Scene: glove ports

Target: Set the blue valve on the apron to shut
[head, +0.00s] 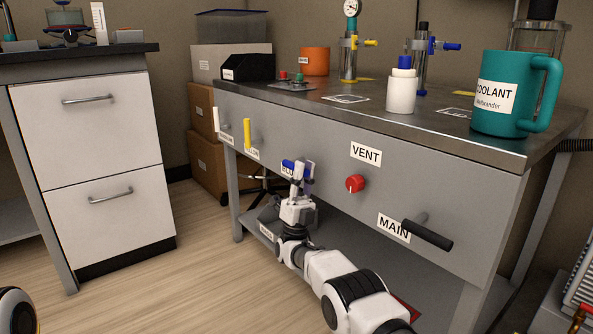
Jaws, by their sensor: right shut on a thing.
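The blue valve (288,163) is on the grey front apron (320,145) of the metal bench, left of the red knob. Only a bit of its blue handle shows, pointing to the left, and its label behind is partly covered. My right gripper (298,172) reaches up to it from below and is shut on the blue handle. The fingers hide most of the handle, so its full angle is hard to tell. My left gripper is not in view.
The apron also carries a yellow lever (248,134), a white lever (218,119), a red VENT knob (355,183) and a black MAIN lever (428,235). On the bench top stand a teal coolant mug (505,115) and another blue-handled valve (440,46). Cabinet drawers (90,130) stand left.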

